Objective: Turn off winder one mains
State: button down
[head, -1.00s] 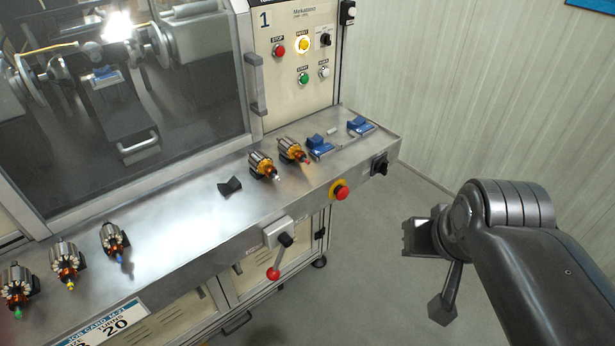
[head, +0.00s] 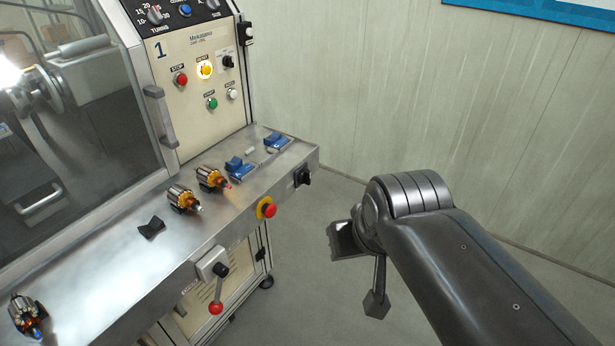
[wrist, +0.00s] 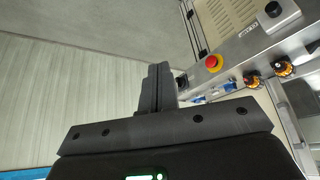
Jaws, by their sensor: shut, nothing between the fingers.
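The winder marked 1 (head: 196,112) stands at the left in the head view. A black rotary switch (head: 302,176) is on the right end of its bench's front edge. It also shows in the wrist view (wrist: 182,80), just right of my fingertips in the picture. Another black rotary switch (head: 228,62) is on the upright control panel; the labels by both are too small to read. My gripper (wrist: 158,68) is shut and empty, apart from the bench. In the head view, my arm hangs right of the bench with its end over bare floor.
A red emergency stop on a yellow ring (head: 268,209) and a red-knobbed lever (head: 216,300) stick out from the bench front. Armatures (head: 183,198) and blue pieces (head: 241,168) lie on the bench top. Floor between bench and wall (head: 480,120) is clear.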

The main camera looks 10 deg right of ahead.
jog(key=w+r+m, duration=0.2)
jog(key=w+r, duration=0.2)
jog(key=w, duration=0.5)
jog(key=m+g+h, duration=0.3)
jog(key=m, duration=0.4)
send_over(306, 177)
jog(key=w+d, duration=0.1)
jog(key=d, duration=0.1)
notch_tip(306, 177, down, 7)
jog(key=shift+w+d+r, duration=0.2)
jog(key=x, duration=1)
jog(key=shift+s+a, duration=1.4)
jog(key=shift+a, duration=0.15)
